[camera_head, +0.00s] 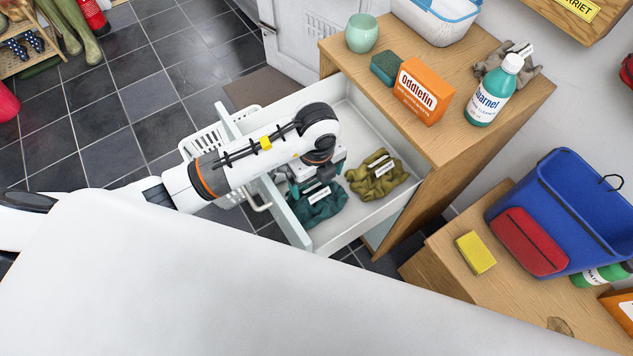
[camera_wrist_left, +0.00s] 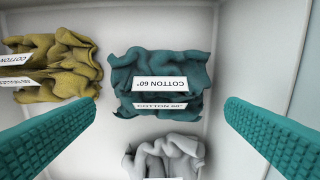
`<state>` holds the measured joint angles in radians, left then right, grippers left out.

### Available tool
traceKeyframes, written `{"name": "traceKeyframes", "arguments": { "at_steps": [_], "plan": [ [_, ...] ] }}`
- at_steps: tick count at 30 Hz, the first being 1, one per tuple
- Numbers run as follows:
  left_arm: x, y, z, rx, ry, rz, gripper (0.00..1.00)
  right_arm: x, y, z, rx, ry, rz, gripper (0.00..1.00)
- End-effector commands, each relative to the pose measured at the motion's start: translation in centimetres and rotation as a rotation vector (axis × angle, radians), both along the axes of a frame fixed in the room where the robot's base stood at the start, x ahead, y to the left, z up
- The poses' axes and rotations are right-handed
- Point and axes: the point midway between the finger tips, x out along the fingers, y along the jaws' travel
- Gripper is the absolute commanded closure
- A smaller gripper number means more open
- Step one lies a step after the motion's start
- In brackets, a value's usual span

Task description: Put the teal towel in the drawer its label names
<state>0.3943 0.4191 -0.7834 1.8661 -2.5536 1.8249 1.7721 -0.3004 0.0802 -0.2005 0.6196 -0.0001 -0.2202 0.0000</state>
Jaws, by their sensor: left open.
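The teal towel (camera_head: 322,207) lies crumpled in an open white drawer (camera_head: 392,128), near its front. In the left wrist view the teal towel (camera_wrist_left: 160,68) carries a white label reading "COTTON 60°". My left gripper (camera_head: 308,180) is over the drawer, open. In the left wrist view its teal fingers (camera_wrist_left: 163,108) stand apart on either side below the towel, with nothing held. An olive towel (camera_head: 377,178) with a label, also beginning "COTTON" (camera_wrist_left: 55,65), lies beside it. A pale grey cloth (camera_wrist_left: 165,155) lies on the other side, hidden in the head view. My right gripper is out of view.
The cabinet top (camera_head: 450,130) above the drawer holds an orange box (camera_head: 423,92), a teal-white bottle (camera_head: 494,90), a sponge and a cup. A white basket (camera_head: 215,140) stands left of the drawer. A blue bucket (camera_head: 560,215) and yellow sponge (camera_head: 475,253) are at right.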

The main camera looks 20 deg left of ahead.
Motion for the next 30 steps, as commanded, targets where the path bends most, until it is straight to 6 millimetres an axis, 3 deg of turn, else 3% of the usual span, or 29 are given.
{"name": "traceKeyframes", "arguments": {
  "at_steps": [3,10,15,23,30],
  "plan": [
    [0.1,0.0,3.0,-0.002,-0.006,-0.002,0.06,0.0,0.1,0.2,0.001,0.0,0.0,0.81],
    [0.1,0.0,7.0,0.0,-0.004,-0.001,0.06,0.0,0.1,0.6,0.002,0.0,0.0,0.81],
    [0.0,0.0,8.1,0.0,-0.001,0.0,0.06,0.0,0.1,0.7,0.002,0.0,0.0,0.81],
    [0.0,0.0,8.2,0.001,-0.001,0.0,0.06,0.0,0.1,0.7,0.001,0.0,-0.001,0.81],
    [-0.1,-0.2,8.1,-0.013,0.004,-0.012,0.42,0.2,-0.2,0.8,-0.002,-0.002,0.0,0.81]
  ]
}}
